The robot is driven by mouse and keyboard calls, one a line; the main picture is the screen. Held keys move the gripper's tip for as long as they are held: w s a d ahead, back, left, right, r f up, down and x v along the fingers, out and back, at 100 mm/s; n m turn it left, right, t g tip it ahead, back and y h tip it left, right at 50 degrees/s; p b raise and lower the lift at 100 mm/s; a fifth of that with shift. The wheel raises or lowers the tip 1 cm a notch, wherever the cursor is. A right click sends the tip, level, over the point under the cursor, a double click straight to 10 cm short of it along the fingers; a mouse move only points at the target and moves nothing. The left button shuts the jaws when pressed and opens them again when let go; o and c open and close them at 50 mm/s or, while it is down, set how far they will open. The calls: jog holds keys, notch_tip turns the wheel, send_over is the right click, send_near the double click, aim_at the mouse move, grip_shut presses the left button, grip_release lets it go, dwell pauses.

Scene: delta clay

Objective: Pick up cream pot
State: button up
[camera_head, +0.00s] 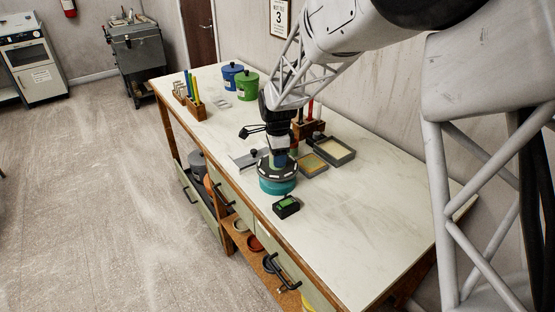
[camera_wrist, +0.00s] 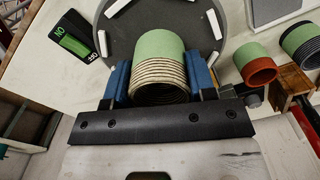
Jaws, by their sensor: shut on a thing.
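The cream pot (camera_wrist: 160,88) has a ribbed cream side and a pale green part. It sits between the two blue finger pads of my gripper (camera_wrist: 160,84), which is shut on it. In the wrist view it appears over a round dark grey disc (camera_wrist: 123,20) with white blocks around its edge. I cannot tell whether the pot touches the disc. In the head view my gripper (camera_head: 279,160) is over this disc, on a teal base (camera_head: 278,187) near the table's front edge. The pot is not clear there.
Two shallow trays (camera_head: 334,152) and a wooden rack (camera_head: 309,130) stand behind. An orange-rimmed pot (camera_wrist: 257,68) and a dark-rimmed pot (camera_wrist: 302,45) are close by. The table's right part is clear.

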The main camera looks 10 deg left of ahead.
jog(key=shift+r, duration=0.15)
jog(key=shift+r, duration=0.85)
jog(key=shift+s+r, duration=0.2)
jog(key=shift+r, duration=0.65)
jog(key=s+d, duration=0.3)
jog(key=s, duration=0.4)
jog(key=s+d+r, duration=0.1)
jog(key=s+d, duration=0.2)
jog(key=s, duration=0.4)
jog(key=shift+s+d+r, duration=0.15)
jog(key=shift+d, duration=0.05)
